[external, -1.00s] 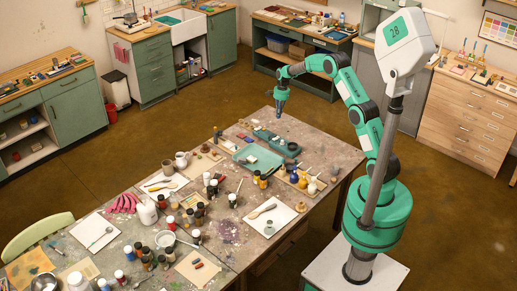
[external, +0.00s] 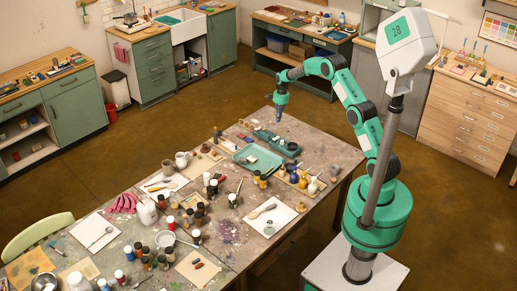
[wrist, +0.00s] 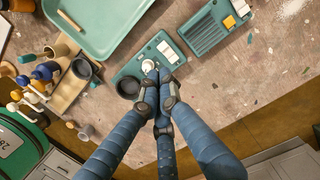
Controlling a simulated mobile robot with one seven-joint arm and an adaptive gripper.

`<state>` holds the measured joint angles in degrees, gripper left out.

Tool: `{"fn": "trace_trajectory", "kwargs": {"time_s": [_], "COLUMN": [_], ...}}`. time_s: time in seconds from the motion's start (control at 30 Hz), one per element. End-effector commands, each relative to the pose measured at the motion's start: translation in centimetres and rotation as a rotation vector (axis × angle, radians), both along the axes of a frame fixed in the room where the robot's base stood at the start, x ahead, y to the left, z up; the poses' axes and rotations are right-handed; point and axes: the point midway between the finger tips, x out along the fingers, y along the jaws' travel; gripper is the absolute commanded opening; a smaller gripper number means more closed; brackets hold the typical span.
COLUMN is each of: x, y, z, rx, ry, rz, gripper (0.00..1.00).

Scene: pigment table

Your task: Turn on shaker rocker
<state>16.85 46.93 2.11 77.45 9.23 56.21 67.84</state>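A teal device with a dark round cup (wrist: 128,87) lies below the middle of the tray in the wrist view; I take it to be the shaker. Its body (wrist: 129,70) also carries a white round knob (wrist: 149,65) and a white rocker (wrist: 168,53). The device also shows in the external view (external: 291,148). My gripper (wrist: 158,76) has its blue fingers drawn together, with nothing seen between them. In the wrist view the tips overlap the device near the knob and rocker; contact cannot be told. In the external view my gripper (external: 278,118) points down above the table's far end.
A second teal device with a slatted panel (wrist: 203,35), a white rocker and a yellow rocker (wrist: 239,8) lies right of the shaker. A teal tray (wrist: 80,43) is at upper left. A wooden rack (wrist: 68,90) with bottles stands left. The table edge is close below.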

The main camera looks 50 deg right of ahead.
Motion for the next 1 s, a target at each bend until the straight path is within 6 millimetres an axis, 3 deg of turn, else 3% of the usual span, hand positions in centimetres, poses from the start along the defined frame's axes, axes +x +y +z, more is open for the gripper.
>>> {"fn": "trace_trajectory", "kwargs": {"time_s": [0.7, 1.0], "x": [-0.1, 0.0], "y": [1.5, 1.8], "z": [-10.5, -12.5], "rx": [0.0, -0.001], "ry": [0.001, -0.001], "rz": [0.0, 0.0], "gripper": [0.0, 0.0]}}
